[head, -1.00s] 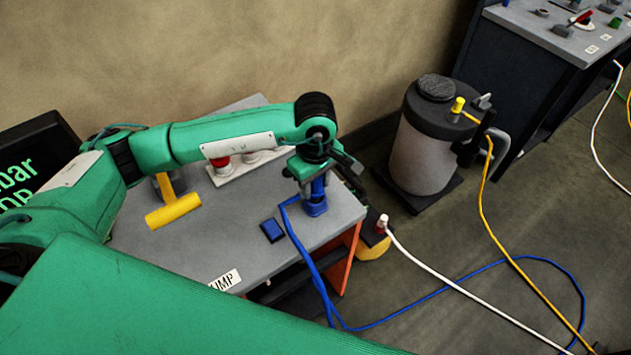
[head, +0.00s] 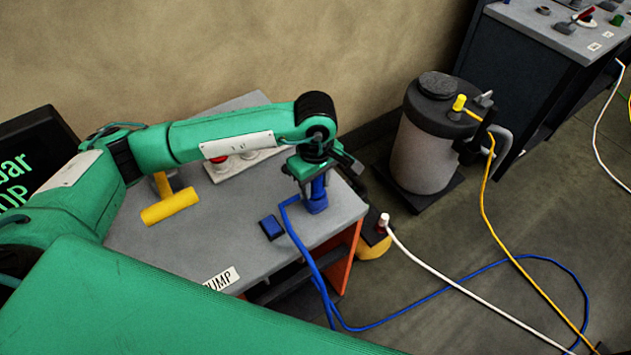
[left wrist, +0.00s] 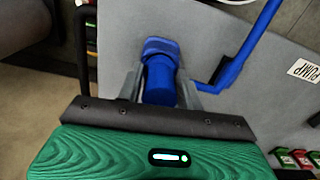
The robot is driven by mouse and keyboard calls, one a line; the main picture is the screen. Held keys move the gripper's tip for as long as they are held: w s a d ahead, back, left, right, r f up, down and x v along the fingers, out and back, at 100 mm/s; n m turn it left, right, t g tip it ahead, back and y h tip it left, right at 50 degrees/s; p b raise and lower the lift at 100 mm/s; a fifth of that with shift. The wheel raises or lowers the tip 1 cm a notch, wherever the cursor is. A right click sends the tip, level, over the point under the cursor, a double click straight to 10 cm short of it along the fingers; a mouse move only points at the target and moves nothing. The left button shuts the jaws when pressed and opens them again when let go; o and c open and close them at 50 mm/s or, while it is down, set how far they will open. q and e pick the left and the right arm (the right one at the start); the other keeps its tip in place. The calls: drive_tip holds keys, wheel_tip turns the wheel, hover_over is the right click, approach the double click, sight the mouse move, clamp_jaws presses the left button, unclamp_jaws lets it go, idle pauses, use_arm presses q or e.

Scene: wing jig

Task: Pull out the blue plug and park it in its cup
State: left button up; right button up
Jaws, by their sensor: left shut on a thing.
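The blue plug (head: 318,188) is upright at the right end of the grey table, with a blue hose (head: 291,222) running from it. My left gripper (head: 316,180) is shut on the plug from above. In the left wrist view the plug (left wrist: 160,82) sits between the fingers of my left gripper (left wrist: 163,92). A wider blue piece (head: 317,206) shows directly below the plug; I cannot tell how deep the plug sits in it. A separate dark blue square piece (head: 271,228) lies on the table just left of the hose. My right gripper is not in view.
The grey table (head: 180,240) also bears a yellow T-handle (head: 170,207) and a white strip with a red knob (head: 220,165). A grey tank (head: 425,155) stands beyond on the floor. Blue, white and yellow lines cross the floor at right.

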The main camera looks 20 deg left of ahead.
use_arm(q)
drive_tip(key=o, duration=1)
drive_tip(key=shift+o, duration=0.2)
wheel_tip(320, 180, up, 14)
drive_tip(key=b, duration=0.3)
